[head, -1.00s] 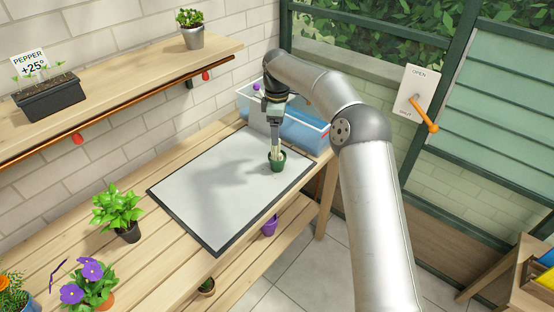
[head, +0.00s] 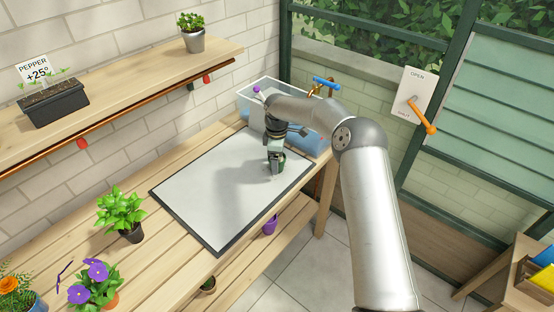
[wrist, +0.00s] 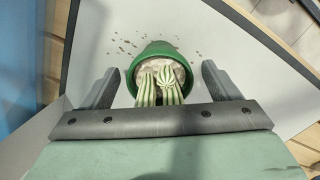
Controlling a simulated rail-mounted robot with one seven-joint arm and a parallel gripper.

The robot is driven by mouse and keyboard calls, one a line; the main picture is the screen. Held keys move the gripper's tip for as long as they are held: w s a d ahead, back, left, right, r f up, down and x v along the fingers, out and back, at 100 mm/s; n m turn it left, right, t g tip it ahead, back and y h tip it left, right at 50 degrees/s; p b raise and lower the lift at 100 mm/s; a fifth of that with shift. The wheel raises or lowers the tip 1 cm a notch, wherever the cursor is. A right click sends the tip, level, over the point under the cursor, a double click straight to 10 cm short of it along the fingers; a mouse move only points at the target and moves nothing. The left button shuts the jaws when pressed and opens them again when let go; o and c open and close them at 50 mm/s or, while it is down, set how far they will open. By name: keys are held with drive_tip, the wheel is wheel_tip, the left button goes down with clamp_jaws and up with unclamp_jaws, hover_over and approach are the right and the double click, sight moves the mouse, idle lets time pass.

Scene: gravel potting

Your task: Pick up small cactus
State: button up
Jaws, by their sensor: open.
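The small cactus (wrist: 157,84) stands in a green pot (wrist: 158,50) on the white mat (head: 220,190). In the wrist view its pale ribbed stems rise from light gravel inside the pot. My gripper (wrist: 160,84) is open, with one finger to each side of the cactus and pot and a gap showing on both sides. In the head view my gripper (head: 276,172) is low over the right part of the mat and hides most of the pot and cactus.
A clear bin (head: 262,92) with blue contents stands behind the mat. Dark specks lie around the pot. A leafy plant (head: 121,211) and purple flowers (head: 95,270) stand to the left. The mat's left part is clear.

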drive_tip(key=c, duration=1.2)
drive_tip(key=shift+r, duration=0.15)
